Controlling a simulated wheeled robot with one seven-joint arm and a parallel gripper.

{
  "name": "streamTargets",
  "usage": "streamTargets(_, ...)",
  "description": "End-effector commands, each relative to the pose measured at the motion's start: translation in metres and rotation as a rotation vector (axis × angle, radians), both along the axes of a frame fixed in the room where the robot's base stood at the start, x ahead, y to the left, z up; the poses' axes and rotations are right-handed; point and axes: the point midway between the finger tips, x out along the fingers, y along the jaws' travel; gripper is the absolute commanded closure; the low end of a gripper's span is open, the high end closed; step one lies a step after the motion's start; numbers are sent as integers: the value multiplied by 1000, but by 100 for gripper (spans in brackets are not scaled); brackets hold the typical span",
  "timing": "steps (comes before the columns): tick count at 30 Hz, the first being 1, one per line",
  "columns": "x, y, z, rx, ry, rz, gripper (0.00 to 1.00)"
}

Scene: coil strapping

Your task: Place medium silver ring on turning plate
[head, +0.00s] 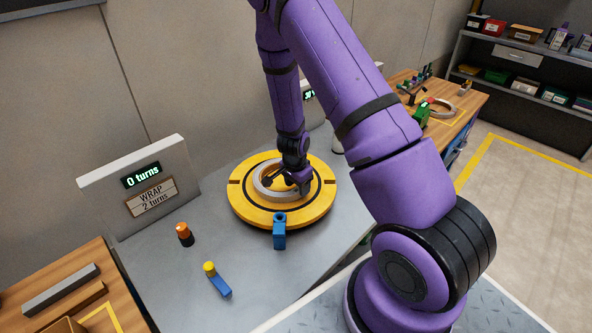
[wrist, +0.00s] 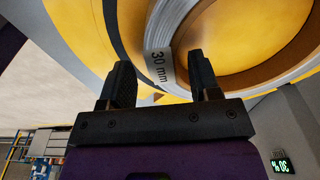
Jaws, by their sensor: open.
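The silver ring (head: 262,184) lies flat on the yellow turning plate (head: 240,207), around its middle. In the wrist view the ring (wrist: 160,42) shows a "30 mm" mark on its wall, and the yellow plate (wrist: 85,25) fills the top. My gripper (head: 303,187) is at the ring's near right side, low over the plate. In the wrist view my gripper (wrist: 160,80) is open, its two fingers on either side of the ring's wall with gaps. The arm hides part of the ring in the head view.
A sign reading "0 turns" and "WRAP 2 turns" (head: 150,203) stands at the left. A blue post (head: 280,232) stands at the plate's front edge. Another ring (head: 441,108) is on the back bench.

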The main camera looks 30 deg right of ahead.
Motion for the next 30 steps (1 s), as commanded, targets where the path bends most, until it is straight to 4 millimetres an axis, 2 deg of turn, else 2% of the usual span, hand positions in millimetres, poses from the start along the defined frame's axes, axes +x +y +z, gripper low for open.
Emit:
streamTargets(12,0,7,70,0,-4,2,43)
streamTargets(18,-1,10,94,0,-3,2,43)
streamTargets(26,-2,14,112,16,-8,16,43)
streamTargets(30,-3,28,142,73,-35,92,43)
